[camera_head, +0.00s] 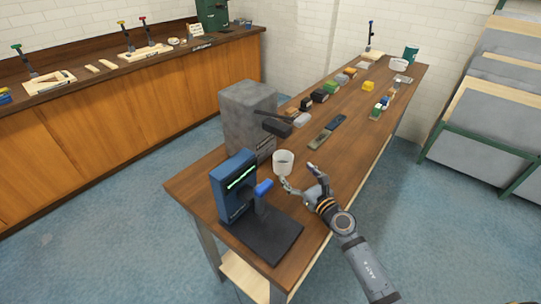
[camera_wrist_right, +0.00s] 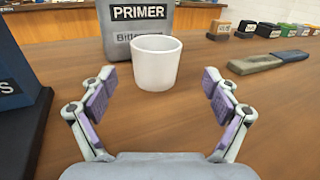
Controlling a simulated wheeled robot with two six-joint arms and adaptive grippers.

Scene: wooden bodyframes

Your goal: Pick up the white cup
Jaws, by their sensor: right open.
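The white cup (camera_head: 283,162) stands upright on the wooden table, in front of a grey container. In the right wrist view the white cup (camera_wrist_right: 156,62) is centred just beyond the fingertips, with the container marked PRIMER (camera_wrist_right: 135,18) behind it. My right gripper (camera_head: 300,178) reaches in from the lower right and is open, its fingers on the near side of the cup. In the wrist view the open fingers of the right gripper (camera_wrist_right: 156,82) are spread wider than the cup, with nothing between them. My left gripper is not in view.
A blue device on a black base (camera_head: 262,232) stands left of the gripper. The grey container (camera_head: 247,118) is close behind the cup. Two flat dark tools (camera_head: 328,131) lie farther along the table (camera_head: 350,150). Several small coloured blocks line the far part. The right table edge is near my arm.

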